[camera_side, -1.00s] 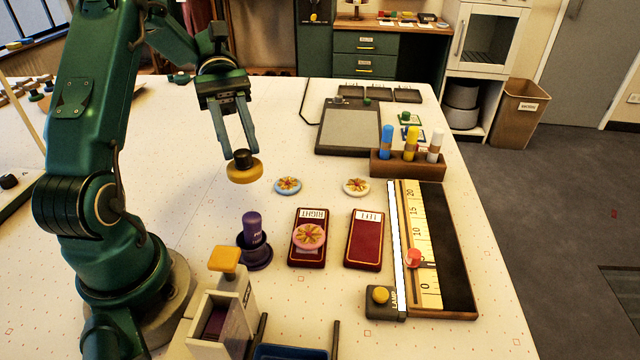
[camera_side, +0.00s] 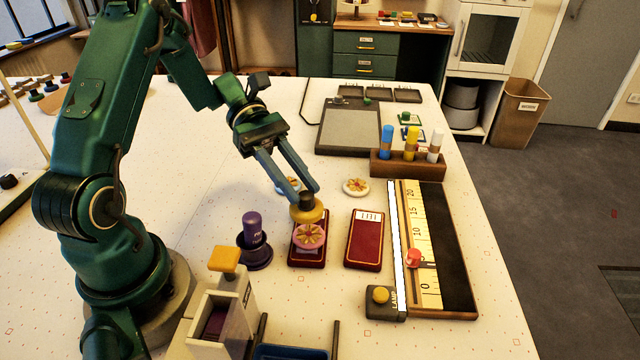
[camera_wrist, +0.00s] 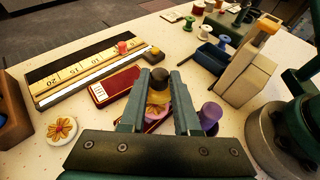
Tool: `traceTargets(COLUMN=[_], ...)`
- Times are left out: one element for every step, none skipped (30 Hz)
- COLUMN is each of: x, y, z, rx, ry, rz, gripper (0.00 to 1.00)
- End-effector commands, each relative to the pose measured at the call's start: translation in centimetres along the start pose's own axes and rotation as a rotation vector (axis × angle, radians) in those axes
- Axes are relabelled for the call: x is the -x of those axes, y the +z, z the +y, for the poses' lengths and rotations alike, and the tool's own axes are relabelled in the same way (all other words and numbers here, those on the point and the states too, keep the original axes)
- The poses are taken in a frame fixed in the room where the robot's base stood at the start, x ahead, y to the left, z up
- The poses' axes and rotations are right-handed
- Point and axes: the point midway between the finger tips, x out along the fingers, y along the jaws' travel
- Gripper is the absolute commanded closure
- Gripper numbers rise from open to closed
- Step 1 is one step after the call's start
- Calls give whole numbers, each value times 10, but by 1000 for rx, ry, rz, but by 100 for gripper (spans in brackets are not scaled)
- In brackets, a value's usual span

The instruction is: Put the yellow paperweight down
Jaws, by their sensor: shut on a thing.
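My gripper (camera_side: 306,194) is shut on the black knob of the yellow paperweight (camera_side: 307,214). The paperweight is a round yellow disc and hangs above the far end of the red pad marked RIGHT (camera_side: 297,257), just behind a pink flower disc (camera_side: 310,236) on that pad. In the wrist view the paperweight (camera_wrist: 158,97) sits between my fingertips and partly covers the pink disc (camera_wrist: 157,113). I cannot tell how large the gap beneath it is. The red pad marked LEFT (camera_side: 364,240) lies to the right, with nothing on it.
A blue flower disc (camera_side: 283,185) is partly hidden behind my fingers; a white one (camera_side: 356,187) lies to their right. A purple stamp (camera_side: 252,230) stands left of the pads. A ruler board (camera_side: 424,235) and a pen block (camera_side: 404,165) stand right. Table left of the fingers is clear.

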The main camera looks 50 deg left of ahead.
Motion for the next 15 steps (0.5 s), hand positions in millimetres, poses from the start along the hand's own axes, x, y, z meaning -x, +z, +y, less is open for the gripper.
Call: traceTargets(x=[-4, -5, -6, -7, -9, -11, -13, -15, -16, -18, -19, -20, -20, -20, -20], y=[0, -1, -3, -6, -9, -15, -19, -23, -28, -31, -33, -36, -37, -38, -38], z=[1, 2, 2, 2, 2, 2, 2, 2, 2, 2, 2, 2, 2, 2, 2], rx=[0, 0, 1, 2, 3, 4, 4, 5, 4, 3, 3, 2, 1, 0, -1], ry=[-1, 0, 0, 0, 0, 0, -1, -1, -1, -1, -1, 0, 0, 0, 1], rz=[-1, -2, -2, -2, -3, -3, -4, -4, -4, -4, -4, -3, -2, -1, -1], gripper=[100, 100, 100, 100, 100, 100, 100, 100, 100, 100, 100, 100, 100, 100, 100])
